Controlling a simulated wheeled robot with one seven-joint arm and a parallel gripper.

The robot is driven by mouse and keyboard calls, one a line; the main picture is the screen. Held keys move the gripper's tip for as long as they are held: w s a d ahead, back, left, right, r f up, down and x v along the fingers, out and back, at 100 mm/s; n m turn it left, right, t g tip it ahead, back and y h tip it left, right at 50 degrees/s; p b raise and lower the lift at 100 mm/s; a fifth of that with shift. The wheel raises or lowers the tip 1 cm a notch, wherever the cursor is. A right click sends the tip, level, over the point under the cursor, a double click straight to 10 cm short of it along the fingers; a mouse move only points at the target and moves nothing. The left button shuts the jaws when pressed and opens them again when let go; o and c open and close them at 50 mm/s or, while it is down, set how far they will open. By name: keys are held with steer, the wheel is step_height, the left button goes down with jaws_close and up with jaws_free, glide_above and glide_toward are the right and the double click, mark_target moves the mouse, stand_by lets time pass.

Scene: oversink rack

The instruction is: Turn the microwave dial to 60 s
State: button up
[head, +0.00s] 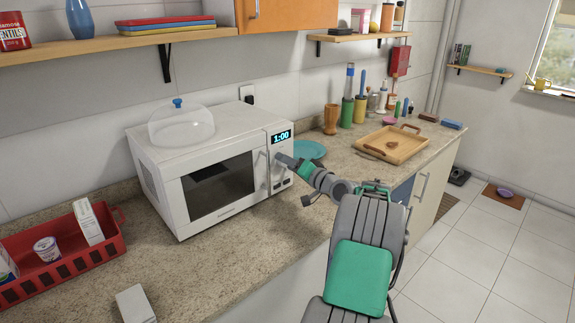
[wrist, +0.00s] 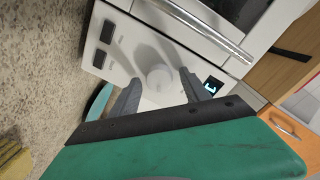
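The white microwave (head: 168,190) stands on the counter with its door shut. Its display (head: 281,137) reads 1:00; it also shows, rotated and hard to read, in the wrist view (wrist: 212,86). The round white dial (wrist: 159,77) shows in the wrist view on the control panel; in the head view my gripper hides it. My gripper (head: 283,160) is at the panel, below the display. In the wrist view its two fingers are spread to either side of the dial, with visible gaps; I see no contact.
A clear dome (head: 181,127) with a blue knob sits on the microwave. A teal plate (head: 309,150) lies just right of it. A red basket (head: 75,262) stands at the left, and a wooden tray (head: 365,153) lies farther right. The door handle (wrist: 205,30) runs close to the dial.

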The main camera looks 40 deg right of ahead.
steer(key=s, duration=0.4)
steer(key=s+b, duration=0.1)
steer(key=s, duration=0.3)
steer(key=shift+r, duration=0.2)
steer(key=shift+w+a, duration=0.1)
